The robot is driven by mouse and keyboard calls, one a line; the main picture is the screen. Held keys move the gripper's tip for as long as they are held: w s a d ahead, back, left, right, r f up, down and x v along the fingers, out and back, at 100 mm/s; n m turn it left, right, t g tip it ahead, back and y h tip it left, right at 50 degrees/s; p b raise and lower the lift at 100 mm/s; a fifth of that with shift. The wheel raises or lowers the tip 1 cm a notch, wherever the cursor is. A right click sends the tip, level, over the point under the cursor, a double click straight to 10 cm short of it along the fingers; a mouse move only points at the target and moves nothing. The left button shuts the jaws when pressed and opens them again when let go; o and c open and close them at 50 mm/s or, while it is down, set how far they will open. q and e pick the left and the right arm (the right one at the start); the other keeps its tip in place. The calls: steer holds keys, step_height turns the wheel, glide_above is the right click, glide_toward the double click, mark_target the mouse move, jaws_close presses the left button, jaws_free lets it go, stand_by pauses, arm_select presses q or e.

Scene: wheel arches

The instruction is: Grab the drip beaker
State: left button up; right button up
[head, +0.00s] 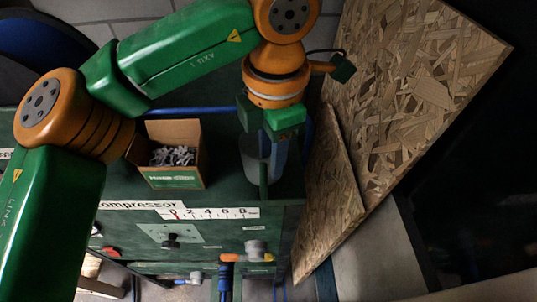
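The drip beaker (249,163) looks like a grey, cup-shaped vessel standing upright near the right end of the green compressor cabinet's top (222,182). My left gripper (268,172) points down right at the beaker, with its fingers overlapping the beaker's right side in the head view. The fingers and wrist hide part of the beaker. I cannot tell whether the fingers touch it or how far apart they are. My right gripper is not in view.
An open cardboard box (172,178) of grey metal pieces stands left of the beaker on the cabinet. Chipboard panels (410,90) lean close on the right. A blue pipe (190,111) runs behind. Valves and fittings (256,250) stick out of the cabinet front.

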mark_target(269, 169)
arm_select(q)
step_height(269, 169, down, 4)
steer(key=shift+a+r+p, duration=0.1)
steer(key=shift+a+p, duration=0.05)
steer(key=shift+p, duration=0.35)
steer(key=shift+w+f, duration=0.2)
steer(key=shift+s+r, duration=0.1)
jaws_close()
stand_by(0.7)
